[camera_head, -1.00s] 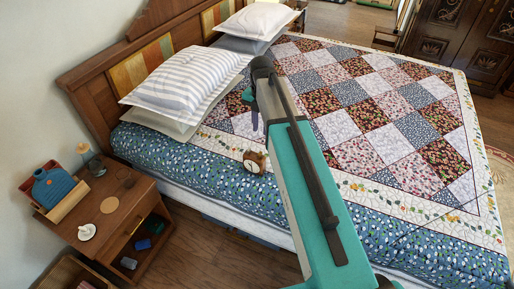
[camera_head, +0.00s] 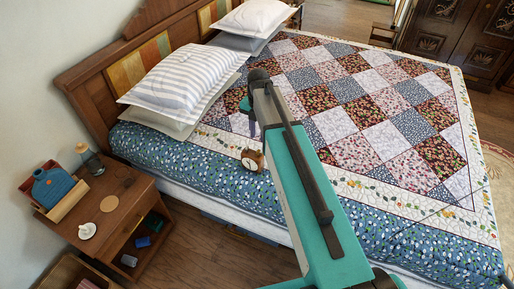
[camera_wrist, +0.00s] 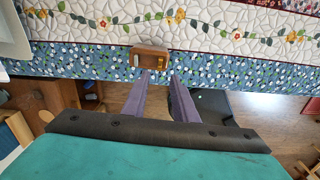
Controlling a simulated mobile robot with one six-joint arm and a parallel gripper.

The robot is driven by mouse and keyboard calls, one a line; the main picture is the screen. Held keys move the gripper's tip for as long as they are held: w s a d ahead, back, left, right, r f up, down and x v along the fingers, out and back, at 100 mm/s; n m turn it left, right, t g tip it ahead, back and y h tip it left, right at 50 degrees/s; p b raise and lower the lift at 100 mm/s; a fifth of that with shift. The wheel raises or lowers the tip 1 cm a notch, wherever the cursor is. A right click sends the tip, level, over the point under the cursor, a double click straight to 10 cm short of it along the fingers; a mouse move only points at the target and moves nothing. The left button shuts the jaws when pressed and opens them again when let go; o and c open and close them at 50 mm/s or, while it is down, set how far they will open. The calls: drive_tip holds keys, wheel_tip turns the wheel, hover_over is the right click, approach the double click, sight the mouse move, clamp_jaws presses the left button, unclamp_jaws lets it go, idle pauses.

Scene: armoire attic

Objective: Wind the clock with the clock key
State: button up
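A small brown wooden clock (camera_head: 252,160) sits on the near edge of the bed, on the blue floral border of the quilt. In the wrist view the clock (camera_wrist: 150,57) is just beyond my fingertips, with a small yellow part on the side facing me. I cannot tell whether that part is the key. My gripper (camera_wrist: 160,75) has two purple fingers spread apart with nothing between them. In the head view a purple finger shows above the clock, and my arm hides the rest. I cannot make out a separate clock key.
The bed's patchwork quilt (camera_head: 370,150) is mostly clear, with striped and white pillows (camera_head: 185,78) by the headboard. A wooden nightstand (camera_head: 130,215) at left holds a blue bottle (camera_head: 52,186), a lantern (camera_head: 90,160) and small items. Bare floor (camera_head: 195,240) lies between them.

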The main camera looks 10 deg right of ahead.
sight(258, 152)
drive_tip(key=shift+f+p, duration=1.6)
drive_tip(key=shift+f, duration=3.05)
drive_tip(key=shift+c, duration=0.2)
clamp_jaws()
